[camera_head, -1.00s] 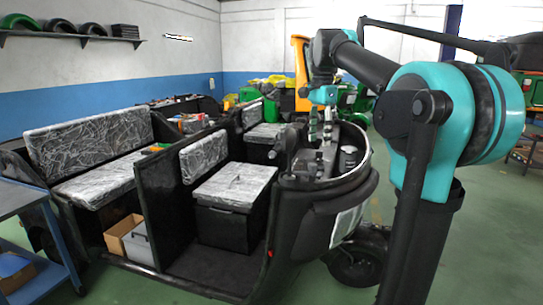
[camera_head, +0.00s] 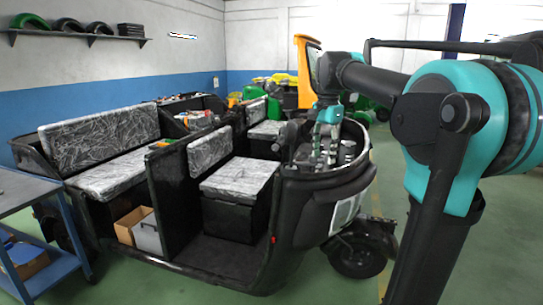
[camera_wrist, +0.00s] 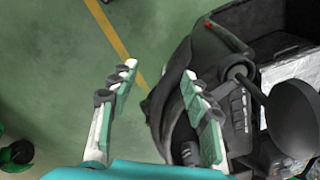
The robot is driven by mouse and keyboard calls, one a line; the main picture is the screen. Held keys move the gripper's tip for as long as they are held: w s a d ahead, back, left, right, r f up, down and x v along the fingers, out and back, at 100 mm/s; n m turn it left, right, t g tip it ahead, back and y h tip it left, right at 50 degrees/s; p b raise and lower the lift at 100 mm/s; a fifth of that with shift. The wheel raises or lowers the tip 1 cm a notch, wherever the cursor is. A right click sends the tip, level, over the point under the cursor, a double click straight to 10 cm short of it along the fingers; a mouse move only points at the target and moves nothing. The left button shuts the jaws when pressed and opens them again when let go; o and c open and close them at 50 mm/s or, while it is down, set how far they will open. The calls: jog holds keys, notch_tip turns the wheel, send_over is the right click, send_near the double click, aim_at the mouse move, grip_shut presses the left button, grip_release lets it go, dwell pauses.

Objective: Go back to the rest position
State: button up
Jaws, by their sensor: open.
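My gripper (camera_wrist: 158,95) is open in the wrist view, with its two fingers spread apart and nothing between them but green floor and the edge of the rickshaw's front. In the head view, my gripper (camera_head: 327,135) hangs down at the front dashboard of the black rickshaw (camera_head: 318,205). I cannot tell whether it touches anything there. In the wrist view the dashboard (camera_wrist: 235,105) lies below and to the right of the fingers.
A blue workbench (camera_head: 28,190) stands at the left. A cardboard box (camera_head: 130,224) and a grey box (camera_head: 149,236) sit in the rickshaw's side. A shelf with tyres (camera_head: 75,30) is on the wall. Green floor (camera_head: 345,290) is clear in front.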

jog(key=s+d+f+n+t, duration=0.1)
jog(key=s+f+n, duration=0.2)
jog(key=s+f, duration=0.4)
jog(key=s+f+n+t, duration=0.1)
jog(key=s+f+n, duration=0.3)
jog(key=f, duration=1.1)
jog(key=s+d+f+n+t, duration=0.1)
jog(key=s+f+n, duration=0.3)
jog(key=s+f, duration=0.6)
notch_tip(320, 180, down, 2)
jog(key=shift+d+t, duration=0.3)
jog(key=shift+d, duration=0.05)
